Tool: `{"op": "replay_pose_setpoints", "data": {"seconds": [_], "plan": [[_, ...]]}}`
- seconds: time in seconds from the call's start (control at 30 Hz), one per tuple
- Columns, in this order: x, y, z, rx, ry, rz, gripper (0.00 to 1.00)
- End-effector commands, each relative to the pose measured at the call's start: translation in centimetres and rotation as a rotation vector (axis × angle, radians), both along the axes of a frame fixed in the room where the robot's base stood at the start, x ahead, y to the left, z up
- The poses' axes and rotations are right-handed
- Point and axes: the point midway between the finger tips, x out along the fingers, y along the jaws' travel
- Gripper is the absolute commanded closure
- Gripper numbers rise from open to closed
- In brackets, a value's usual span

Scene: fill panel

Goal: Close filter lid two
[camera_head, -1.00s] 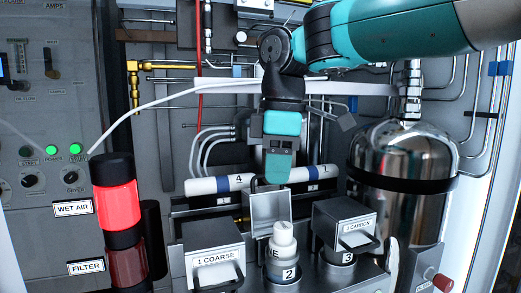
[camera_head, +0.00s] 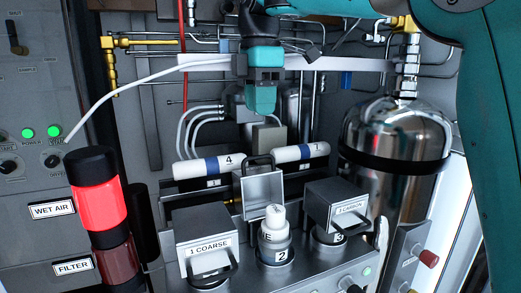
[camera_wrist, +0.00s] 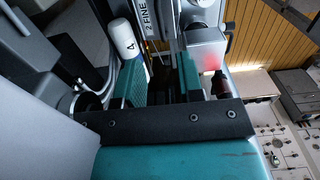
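Filter lid two (camera_head: 262,190) stands open and upright behind its filter housing, its dark handle on top. The white filter cartridge (camera_head: 274,222) sits upright in the housing (camera_head: 273,253) marked 2, in front of the lid. My gripper (camera_head: 262,108) points down above and behind the lid, clear of it. In the wrist view, the teal fingers of my gripper (camera_wrist: 163,80) are apart with nothing clearly held between them. The "2 FINE" label (camera_wrist: 150,20) of the lid shows beyond the fingertips there.
The "1 COARSE" lid (camera_head: 206,240) and the "3 CARBON" lid (camera_head: 337,202) are shut on either side. White cylinders 4 (camera_head: 210,167) and 1 (camera_head: 300,152) lie behind. A shiny tank (camera_head: 395,155) stands right, a red-lit beacon (camera_head: 100,195) left.

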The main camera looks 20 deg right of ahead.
Motion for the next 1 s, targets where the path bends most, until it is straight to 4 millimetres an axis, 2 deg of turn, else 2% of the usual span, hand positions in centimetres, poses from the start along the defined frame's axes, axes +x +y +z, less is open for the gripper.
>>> {"op": "replay_pose_setpoints", "data": {"seconds": [0.2,0.4,0.6,0.83,0.87,1.0], "plan": [[-0.1,-0.2,-4.8,-0.001,0.004,-0.003,0.65],[-0.1,-0.2,-7.8,0.000,0.001,-0.003,0.65],[-0.1,-0.2,-9.1,0.000,-0.001,-0.003,0.65],[-0.1,-0.2,-9.2,0.000,-0.001,-0.003,0.65],[-0.1,-0.2,-9.2,0.000,-0.001,-0.003,0.68],[-0.1,-0.2,-9.1,0.000,-0.001,-0.003,1.00]]}}
